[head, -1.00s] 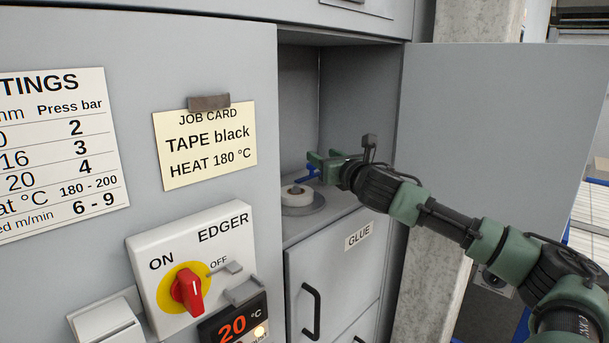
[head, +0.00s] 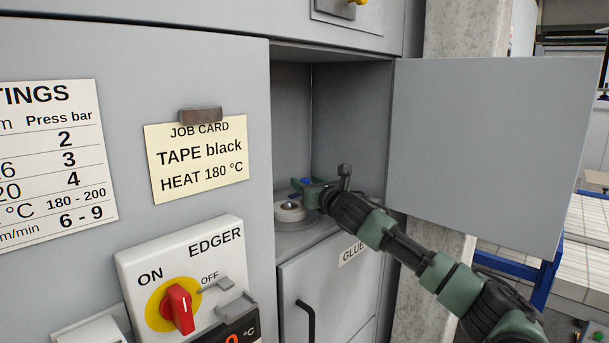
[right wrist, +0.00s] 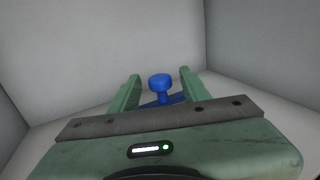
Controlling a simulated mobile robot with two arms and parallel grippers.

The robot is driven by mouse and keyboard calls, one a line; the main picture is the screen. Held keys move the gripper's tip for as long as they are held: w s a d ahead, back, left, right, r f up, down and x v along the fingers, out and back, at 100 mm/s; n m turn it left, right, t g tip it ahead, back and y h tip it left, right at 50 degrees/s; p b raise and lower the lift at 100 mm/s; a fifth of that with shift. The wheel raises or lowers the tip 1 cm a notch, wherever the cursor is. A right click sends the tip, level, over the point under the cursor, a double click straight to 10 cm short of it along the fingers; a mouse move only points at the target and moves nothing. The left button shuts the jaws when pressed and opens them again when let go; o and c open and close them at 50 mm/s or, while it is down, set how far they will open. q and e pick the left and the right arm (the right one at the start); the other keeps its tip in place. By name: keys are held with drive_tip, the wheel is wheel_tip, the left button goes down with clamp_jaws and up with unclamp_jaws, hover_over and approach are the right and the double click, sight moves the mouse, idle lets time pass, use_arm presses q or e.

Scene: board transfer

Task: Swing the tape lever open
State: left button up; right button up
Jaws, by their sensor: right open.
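In the head view my right gripper hides most of the lever. In the right wrist view the lever's round blue knob (right wrist: 160,82) stands between the two green fingers, with part of its blue arm behind and below. My right gripper (head: 304,187) is open around the knob, with a gap on both sides. It also shows in the right wrist view (right wrist: 159,76). My left gripper is not in view.
The compartment door (head: 490,150) stands open to the right of my right arm. A job card (head: 197,158) reads TAPE black, HEAT 180 °C. The EDGER switch panel (head: 190,280) is at lower left. The GLUE door (head: 335,290) is shut below the compartment.

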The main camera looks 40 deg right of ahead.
drive_tip(key=shift+x, duration=0.8)
clamp_jaws()
idle(1.0)
